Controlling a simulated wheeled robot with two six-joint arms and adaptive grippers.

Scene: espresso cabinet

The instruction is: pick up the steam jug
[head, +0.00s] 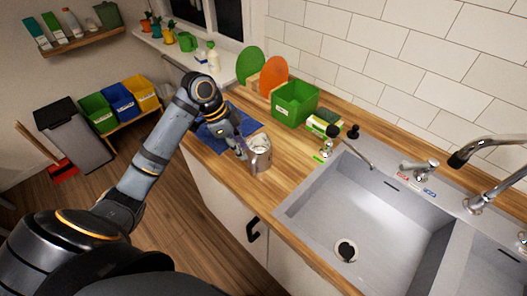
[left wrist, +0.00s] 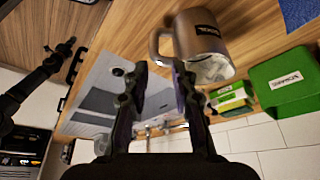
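The steam jug (head: 259,155) is a metal jug standing on the wooden counter, left of the sink. In the left wrist view the jug (left wrist: 205,38) shows large, with its handle (left wrist: 156,46) on the left side. My left gripper (head: 240,150) is beside the jug in the head view. In the left wrist view its two fingers (left wrist: 160,72) are apart, with the handle ahead of the gap between the tips; contact cannot be told. A dark arm, apparently my right one, shows at the left of that view, its gripper (left wrist: 64,48) too small to read.
A blue mat (head: 222,131) lies by the left gripper. A green box (head: 295,104), a green-and-white packet (head: 323,124) and a small bottle (head: 327,148) stand behind and right of the jug. The sink (head: 350,215) opens to the right. Bare counter lies right of the jug.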

